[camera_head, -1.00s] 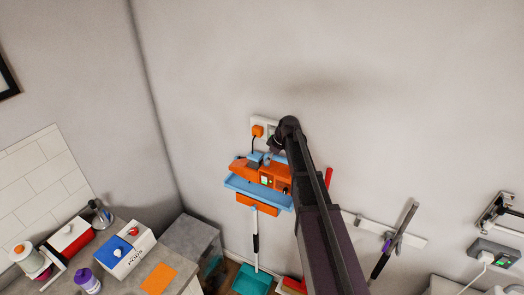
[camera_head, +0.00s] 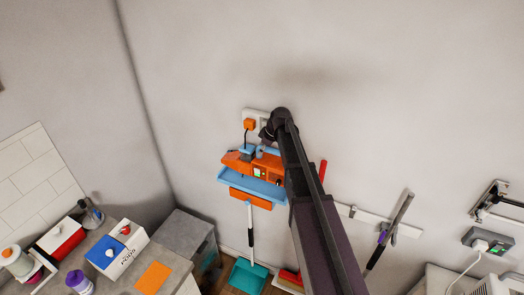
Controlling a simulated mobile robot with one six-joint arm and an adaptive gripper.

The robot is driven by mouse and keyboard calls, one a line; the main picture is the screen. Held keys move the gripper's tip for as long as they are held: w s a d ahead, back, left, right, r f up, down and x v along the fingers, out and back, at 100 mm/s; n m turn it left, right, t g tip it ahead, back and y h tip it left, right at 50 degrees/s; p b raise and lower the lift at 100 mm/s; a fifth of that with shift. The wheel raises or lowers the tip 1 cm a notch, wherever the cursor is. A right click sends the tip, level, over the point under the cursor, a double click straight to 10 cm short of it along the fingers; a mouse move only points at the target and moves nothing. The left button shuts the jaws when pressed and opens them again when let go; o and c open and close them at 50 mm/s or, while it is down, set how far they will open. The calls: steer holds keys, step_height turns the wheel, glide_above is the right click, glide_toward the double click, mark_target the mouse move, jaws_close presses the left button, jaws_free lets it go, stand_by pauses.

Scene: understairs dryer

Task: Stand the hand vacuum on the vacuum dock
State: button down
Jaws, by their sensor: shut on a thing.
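A blue shelf (camera_head: 252,187) with orange parts is on the wall at the middle. On it is an orange unit with a small green light, apparently the vacuum dock (camera_head: 270,172). My gripper (camera_head: 266,141) is at the end of my dark arm, just above the shelf; its fingers are mostly hidden by the wrist. It is shut on what appears to be the hand vacuum (camera_head: 262,152), a small blue and orange body showing below the wrist. Whether it touches the dock, and how far it is tilted, I cannot tell.
An orange plug (camera_head: 249,124) with a dark cord is in the wall socket above the shelf. A broom (camera_head: 250,225) and teal dustpan (camera_head: 247,277) are below. A wall rail (camera_head: 365,215) is to the right. A counter with several containers is at left. The upper wall is clear.

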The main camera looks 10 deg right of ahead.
steer(key=shift+f+b, duration=3.6)
steer(key=shift+f, duration=0.45)
steer(key=shift+c, duration=1.5)
jaws_free()
steer(key=shift+r, duration=0.15)
